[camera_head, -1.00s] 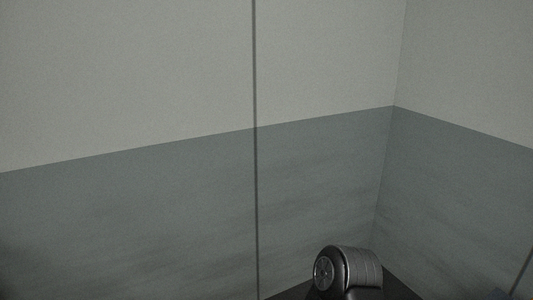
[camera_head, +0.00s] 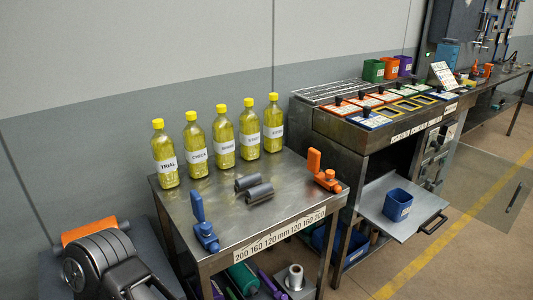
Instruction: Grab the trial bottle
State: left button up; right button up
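The trial bottle (camera_head: 164,155) is the leftmost of a row of yellow bottles with yellow caps. It stands upright near the left back corner of a steel table (camera_head: 228,212), and its white label reads TRIAL. The bottle labelled CHECK (camera_head: 196,148) stands right beside it. More similar labelled bottles, such as this one (camera_head: 224,140), continue the row to the right. The trial bottle is in plain view, with nothing in front of it.
A blue clamp-like tool (camera_head: 204,226), dark grey cylinders (camera_head: 254,187) and an orange tool (camera_head: 323,173) occupy the table front. A workbench (camera_head: 365,130) adjoins right; floor lies beyond.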

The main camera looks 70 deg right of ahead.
aim_at(164, 158)
jog(key=z, duration=2.45)
